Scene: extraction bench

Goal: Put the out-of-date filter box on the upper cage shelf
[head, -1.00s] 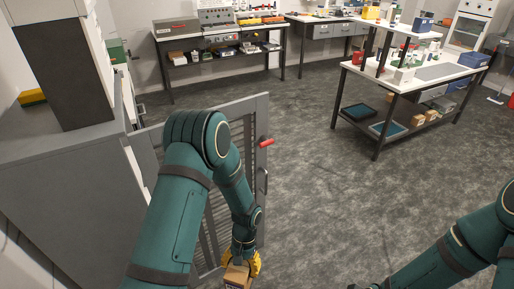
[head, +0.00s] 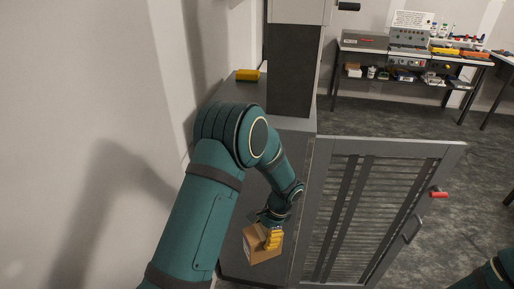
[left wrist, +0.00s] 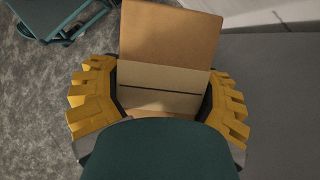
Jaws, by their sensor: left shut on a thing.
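My left gripper (head: 272,238) is shut on a brown cardboard box (head: 255,246). In the left wrist view the yellow fingers (left wrist: 160,98) grip both sides of the box (left wrist: 170,35). No label saying out of date can be read. The grey cage (head: 440,163) has its slatted door swung open to the right, with a red handle on it. In the head view the box overlaps the cage's grey top, left of the door; whether it touches the top I cannot tell. The cage's inside and upper shelf are hidden. My right gripper is out of view.
A dark column (head: 295,75) stands on the grey cage top, with a yellow block (head: 247,75) behind at its left. A white wall (head: 80,110) is close on the left. A workbench (head: 400,57) stands far back. Grey floor is open right of the door.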

